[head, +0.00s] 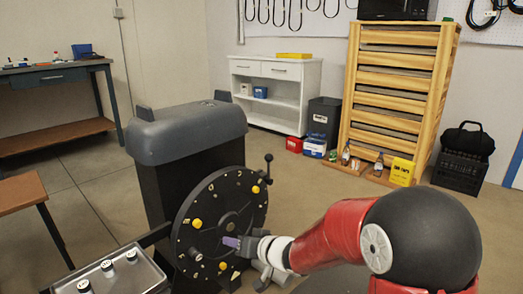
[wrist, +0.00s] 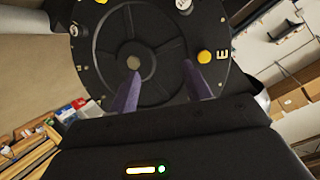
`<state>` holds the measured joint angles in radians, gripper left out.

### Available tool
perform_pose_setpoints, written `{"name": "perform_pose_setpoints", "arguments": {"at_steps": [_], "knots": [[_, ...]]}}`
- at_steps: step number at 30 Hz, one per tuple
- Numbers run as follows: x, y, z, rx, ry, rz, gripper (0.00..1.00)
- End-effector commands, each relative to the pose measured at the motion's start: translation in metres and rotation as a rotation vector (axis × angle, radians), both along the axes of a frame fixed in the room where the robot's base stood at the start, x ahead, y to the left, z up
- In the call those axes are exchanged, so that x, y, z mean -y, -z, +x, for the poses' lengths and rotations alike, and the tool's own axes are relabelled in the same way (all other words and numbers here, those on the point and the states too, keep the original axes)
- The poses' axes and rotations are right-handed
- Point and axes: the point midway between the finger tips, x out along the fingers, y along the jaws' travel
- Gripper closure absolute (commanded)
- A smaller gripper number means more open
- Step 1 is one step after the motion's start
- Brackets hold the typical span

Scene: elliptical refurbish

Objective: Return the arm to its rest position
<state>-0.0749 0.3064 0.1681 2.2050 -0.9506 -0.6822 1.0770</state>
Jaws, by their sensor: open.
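My red and black arm reaches in from the lower right of the head view. My gripper (head: 237,242) is in front of the round black disc (head: 212,195) of the dark machine. In the wrist view my gripper (wrist: 161,85) shows two purple fingers spread apart with nothing between them. The disc (wrist: 160,80) fills the space beyond the fingers, with its round hub (wrist: 134,62) near the left finger. A yellow knob (wrist: 204,57) on the disc shows just beside the right fingertip. I cannot tell whether either finger touches the disc.
The machine's grey-topped body (head: 187,130) stands behind the disc. A tray with white knobs (head: 108,272) is at the lower left, near a wooden table (head: 22,192). A wooden drawer rack (head: 392,95) and white shelf (head: 275,95) stand at the back. Open floor lies between.

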Motion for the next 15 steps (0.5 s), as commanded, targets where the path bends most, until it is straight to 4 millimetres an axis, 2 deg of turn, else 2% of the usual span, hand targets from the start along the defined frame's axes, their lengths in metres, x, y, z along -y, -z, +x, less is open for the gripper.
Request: {"name": "perform_pose_setpoints", "arguments": {"at_steps": [1, 5, 8, 9, 11, 12, 15], "knots": [[0.024, -0.033, 0.003, 0.046, 0.080, -0.078, 0.52], [0.094, -0.083, -0.007, 0.089, 0.288, -0.296, 0.52], [0.144, -0.116, -0.034, 0.060, 0.419, -0.439, 0.52], [0.162, -0.127, -0.048, 0.037, 0.462, -0.487, 0.52], [0.186, -0.141, -0.074, -0.012, 0.514, -0.550, 0.52], [0.200, -0.149, -0.093, -0.049, 0.542, -0.584, 0.52], [0.225, -0.163, -0.147, -0.160, 0.570, -0.647, 0.52]]}}
